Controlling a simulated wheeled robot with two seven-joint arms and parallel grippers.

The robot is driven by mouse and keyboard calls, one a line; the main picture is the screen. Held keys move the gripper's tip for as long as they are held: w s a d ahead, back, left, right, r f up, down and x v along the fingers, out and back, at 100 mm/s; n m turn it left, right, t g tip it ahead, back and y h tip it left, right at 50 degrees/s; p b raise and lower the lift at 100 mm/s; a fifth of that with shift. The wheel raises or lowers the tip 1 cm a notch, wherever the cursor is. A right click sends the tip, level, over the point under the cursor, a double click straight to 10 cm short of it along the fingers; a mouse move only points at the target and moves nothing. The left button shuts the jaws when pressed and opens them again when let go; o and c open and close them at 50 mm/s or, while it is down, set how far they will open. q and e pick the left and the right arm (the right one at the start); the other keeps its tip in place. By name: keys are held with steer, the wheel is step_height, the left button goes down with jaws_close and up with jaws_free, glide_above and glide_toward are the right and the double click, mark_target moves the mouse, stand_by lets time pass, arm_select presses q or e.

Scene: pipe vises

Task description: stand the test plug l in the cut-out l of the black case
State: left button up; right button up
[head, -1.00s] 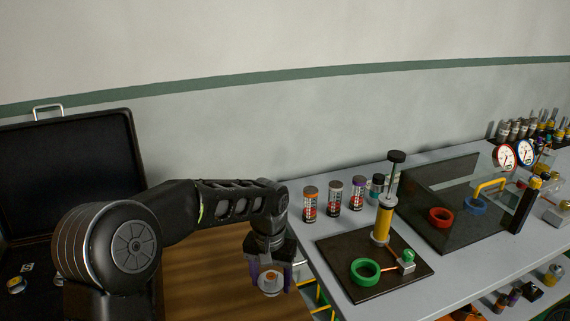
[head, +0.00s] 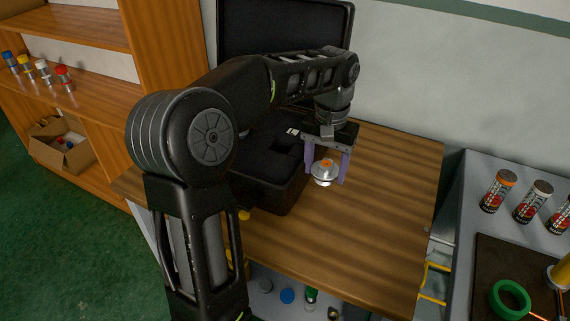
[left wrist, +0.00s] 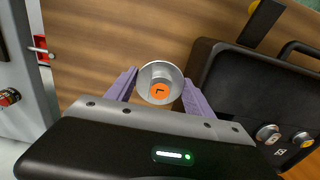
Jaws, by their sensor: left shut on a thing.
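The test plug l (head: 325,171) is a silver round plug with an orange top; its top mark shows in the left wrist view (left wrist: 159,87). My left gripper (head: 325,167), with purple fingers, is shut on it and holds it above the wooden table, just right of the black case. The black case (head: 266,196) stands open with its lid (head: 283,38) up against the wall. My arm hides part of its inside. The case also shows at the right of the left wrist view (left wrist: 226,78). I cannot tell which cut-out is l. My right gripper is out of view.
Two silver plugs, one with a dark top (left wrist: 267,133) and one orange-topped (left wrist: 302,140), sit in the case. The wooden table (head: 385,200) is clear right of the case. A grey bench (head: 460,215) with spray cans stands further right, and a shelf (head: 75,80) at left.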

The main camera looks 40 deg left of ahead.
arm_select(q)
glide_above(321, 208)
steer(key=shift+w+f, duration=0.1)
steer(key=shift+f, duration=3.05)
steer(key=shift+f, duration=1.85)
steer(key=shift+f, duration=0.2)
steer(key=o, duration=1.6)
steer(key=shift+r, duration=0.15)
step_height(321, 208, up, 12)
steer(key=shift+r, duration=0.1)
